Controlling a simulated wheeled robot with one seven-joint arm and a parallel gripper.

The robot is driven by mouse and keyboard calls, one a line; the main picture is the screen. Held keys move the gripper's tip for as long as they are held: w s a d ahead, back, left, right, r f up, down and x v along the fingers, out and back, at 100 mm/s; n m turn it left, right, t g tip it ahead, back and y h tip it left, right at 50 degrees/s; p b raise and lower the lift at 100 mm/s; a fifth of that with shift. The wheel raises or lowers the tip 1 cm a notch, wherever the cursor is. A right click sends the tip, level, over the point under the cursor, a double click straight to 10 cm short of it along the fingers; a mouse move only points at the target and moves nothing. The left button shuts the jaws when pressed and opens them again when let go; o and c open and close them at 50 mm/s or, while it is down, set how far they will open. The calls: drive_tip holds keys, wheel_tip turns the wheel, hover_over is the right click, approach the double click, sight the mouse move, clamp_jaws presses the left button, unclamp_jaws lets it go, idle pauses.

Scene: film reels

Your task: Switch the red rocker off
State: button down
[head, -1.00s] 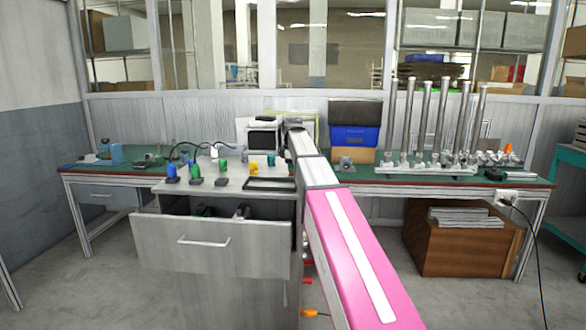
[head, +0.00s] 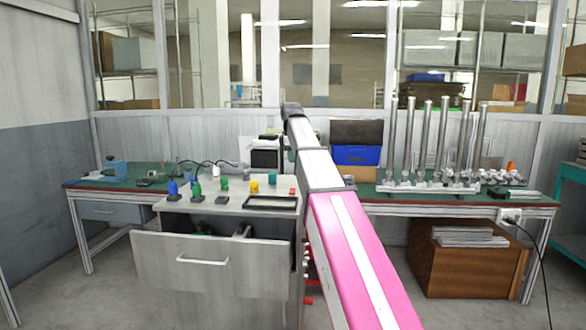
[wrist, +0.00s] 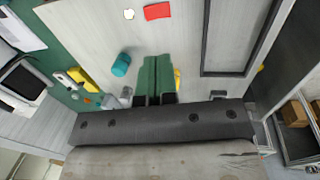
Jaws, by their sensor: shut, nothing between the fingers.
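A small flat red piece (wrist: 157,11), which looks like the red rocker, lies at the top edge of the wrist view, on the pale cabinet top (wrist: 205,90). The head view hides the fingers.
The black tray (wrist: 207,74) lies near the red piece. A teal cylinder (wrist: 121,65) and a yellow object (wrist: 177,80) stand close to my fingers. Several coloured bottles stand on the cabinet's left part. The cabinet drawer (head: 205,266) is pulled open.

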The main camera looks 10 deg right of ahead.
sight(292, 189)
drive_tip(key=shift+r, duration=0.45)
drive_tip(key=shift+w+a+r, duration=0.2)
drive_tip(key=shift+w, duration=0.6)
drive_tip(key=shift+f, duration=0.1)
drive_tip(key=f, duration=0.4)
drive_tip(key=w+f, duration=0.1)
drive_tip(key=f, duration=0.4)
drive_tip(key=w+f, duration=0.1)
drive_tip(key=f, duration=0.3)
drive_tip(key=shift+w+d+f, duration=0.15)
drive_tip(key=shift+d+f, duration=0.15)
